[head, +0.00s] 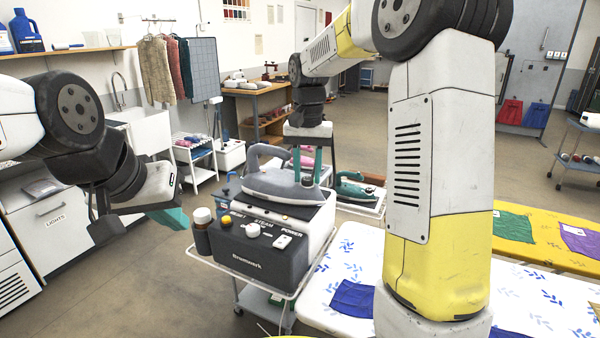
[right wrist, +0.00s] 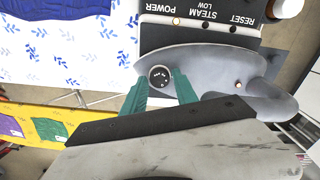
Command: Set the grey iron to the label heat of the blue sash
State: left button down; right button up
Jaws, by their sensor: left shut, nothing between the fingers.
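The grey iron (head: 285,186) rests on a dark station marked Bromwerk (head: 258,255). A round black dial (right wrist: 159,76) with small white marks sits on the iron; I cannot read its setting. My right gripper (head: 307,165) is over the iron, also seen in the right wrist view (right wrist: 161,80). Its green fingers are apart, one on each side of the dial, with visible gaps. A blue cloth (head: 352,298), possibly the sash, lies on the white patterned ironing board (head: 345,250); no label is legible. My left gripper (head: 178,217) is shut and empty, left of the station.
The station's front has POWER, STEAM and RESET controls. A yellow board (head: 545,250) with green and purple cloths is at right. Open floor lies left.

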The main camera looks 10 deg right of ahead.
aim_at(309, 179)
jog(key=shift+o, duration=0.9)
notch_tip(309, 179, up, 8)
jog(key=shift+f, duration=0.1)
jog(key=shift+s, duration=0.1)
jog(key=s+d+f+n+t, duration=0.1)
jog(key=s+t, duration=0.1)
jog(key=s, duration=0.5)
jog(key=s+d+f+n+t+y, duration=0.1)
jog(key=s+t, duration=0.1)
jog(key=s, duration=0.6)
jog(key=s+d+f+n+t+y, duration=0.1)
jog(key=s+t, duration=0.1)
jog(key=s, duration=0.6)
jog(key=shift+n, duration=0.3)
